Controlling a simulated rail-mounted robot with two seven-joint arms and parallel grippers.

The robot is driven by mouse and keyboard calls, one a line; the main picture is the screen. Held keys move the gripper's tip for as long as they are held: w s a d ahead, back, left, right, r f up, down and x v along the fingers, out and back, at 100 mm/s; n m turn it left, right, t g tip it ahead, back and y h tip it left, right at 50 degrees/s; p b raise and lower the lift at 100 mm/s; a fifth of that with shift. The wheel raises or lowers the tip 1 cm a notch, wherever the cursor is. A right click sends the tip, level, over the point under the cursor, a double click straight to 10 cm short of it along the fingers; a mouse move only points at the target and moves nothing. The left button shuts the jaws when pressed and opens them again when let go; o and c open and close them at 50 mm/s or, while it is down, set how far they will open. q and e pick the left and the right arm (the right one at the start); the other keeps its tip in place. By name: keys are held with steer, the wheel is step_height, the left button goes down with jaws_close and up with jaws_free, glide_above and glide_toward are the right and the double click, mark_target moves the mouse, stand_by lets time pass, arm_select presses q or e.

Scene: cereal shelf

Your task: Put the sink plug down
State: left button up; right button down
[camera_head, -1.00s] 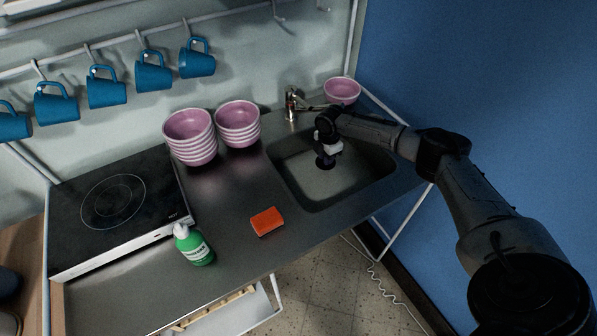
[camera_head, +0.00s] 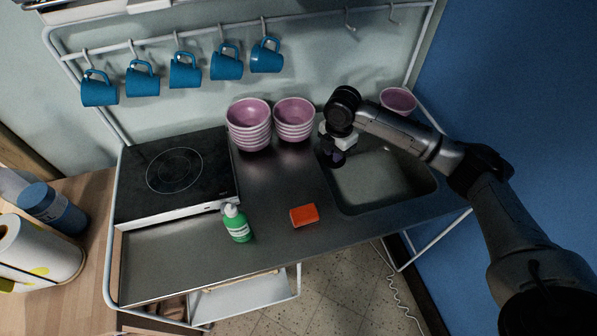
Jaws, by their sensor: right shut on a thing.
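My right gripper (camera_head: 333,150) points down above the sink's back left corner, close to the pink bowls. It is shut on a small dark, purplish thing that looks like the sink plug (camera_head: 337,158); the gripper hides part of it. I cannot tell whether the plug touches the counter or hangs just above it. The sink (camera_head: 385,190) is a rectangular basin set into the grey metal counter (camera_head: 275,185), and its floor looks empty. My left gripper is not in view.
Two stacks of pink bowls (camera_head: 249,125) (camera_head: 294,119) stand left of my gripper. Another pink bowl (camera_head: 398,100) is behind the sink. An orange sponge (camera_head: 304,215) and a green bottle (camera_head: 237,224) stand in front. A hob (camera_head: 175,172) is at left. Blue mugs (camera_head: 226,65) hang above.

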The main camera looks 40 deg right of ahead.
steer(key=shift+s+a+r, duration=0.25)
steer(key=shift+s+a, duration=0.05)
steer(key=shift+s, duration=0.3)
steer(key=shift+s+d, duration=0.1)
steer(key=shift+s, duration=0.25)
steer(key=shift+d+f, duration=0.1)
steer(key=shift+f, duration=0.05)
steer(key=w+a+f, duration=0.1)
steer(key=w+f, duration=0.1)
steer(key=w, duration=0.1)
steer(key=w+a+f+b, duration=0.1)
steer(key=w+a+f, duration=0.1)
steer(key=w, duration=0.1)
steer(key=w+a+f, duration=0.2)
steer(key=w, duration=0.1)
steer(key=shift+w+a+f, duration=0.1)
steer(key=shift+w+f, duration=0.3)
steer(key=shift+f+b, duration=0.45)
steer(key=shift+f, duration=1.5)
